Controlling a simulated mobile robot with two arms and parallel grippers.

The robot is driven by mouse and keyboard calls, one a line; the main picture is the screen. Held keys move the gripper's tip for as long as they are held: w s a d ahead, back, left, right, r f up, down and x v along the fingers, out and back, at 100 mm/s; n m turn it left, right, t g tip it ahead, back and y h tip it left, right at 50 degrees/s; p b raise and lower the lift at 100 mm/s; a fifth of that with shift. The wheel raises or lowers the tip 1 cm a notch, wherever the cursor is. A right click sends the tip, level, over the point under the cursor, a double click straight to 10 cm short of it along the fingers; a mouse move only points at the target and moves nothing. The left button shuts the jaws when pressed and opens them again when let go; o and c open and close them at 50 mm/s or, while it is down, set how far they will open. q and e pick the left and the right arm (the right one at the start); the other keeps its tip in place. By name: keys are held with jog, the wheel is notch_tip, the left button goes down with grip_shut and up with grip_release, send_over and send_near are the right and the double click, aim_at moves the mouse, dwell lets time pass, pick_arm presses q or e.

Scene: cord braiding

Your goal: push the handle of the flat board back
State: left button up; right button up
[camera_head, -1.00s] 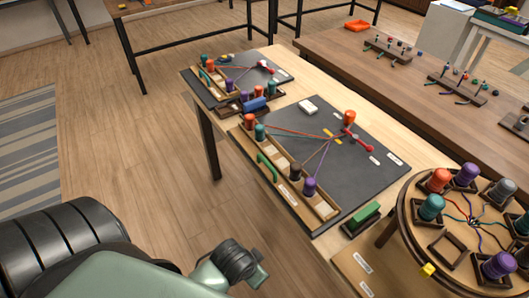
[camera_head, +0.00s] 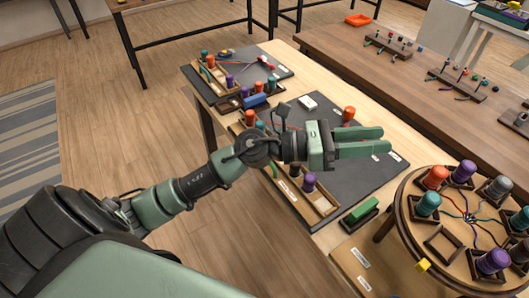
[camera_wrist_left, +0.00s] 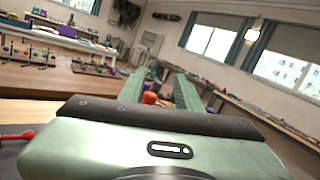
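The dark flat board (camera_head: 352,182) lies on the light wooden table. A wooden rack (camera_head: 322,205) with colored spools runs along its near left edge. A small part of a green handle (camera_head: 274,170) shows on that rack below my left arm; the rest is hidden. My left gripper (camera_head: 385,140) is held over the board, fingers pointing right, apart and empty. In the left wrist view its two fingers (camera_wrist_left: 158,84) stand wide apart, with an orange spool (camera_wrist_left: 150,98) showing between them beyond the palm. My arm hides the middle of the board and its cords. My right gripper is out of view.
A round braiding stand (camera_head: 400,205) with spools stands at the right. A green block (camera_head: 361,210) in a dark holder sits at the table's near end. A second, smaller board (camera_head: 268,55) lies behind. Another brown table (camera_head: 380,90) stands at the back right.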

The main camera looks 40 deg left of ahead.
pick_arm(q)
jog(key=a+f+m+g+y, duration=0.7)
jog(key=a+f+m, duration=0.1)
jog(key=f+m, duration=0.35)
jog(key=a+f+m+g+y, duration=0.3)
jog(key=a+y, duration=0.6)
jog(key=a, duration=1)
jog(key=shift+n+t, duration=0.45)
jog(key=shift+t, duration=0.15)
jog(key=f, duration=0.2)
jog(key=f+p, duration=0.1)
jog(key=f, duration=0.1)
jog(key=w+d+f, duration=0.1)
jog(key=f, duration=0.1)
jog(key=shift+f+p, duration=0.25)
jog(key=shift+p, duration=0.1)
jog(key=shift+w+f, duration=0.1)
jog(key=shift+f, duration=0.3)
grip_shut()
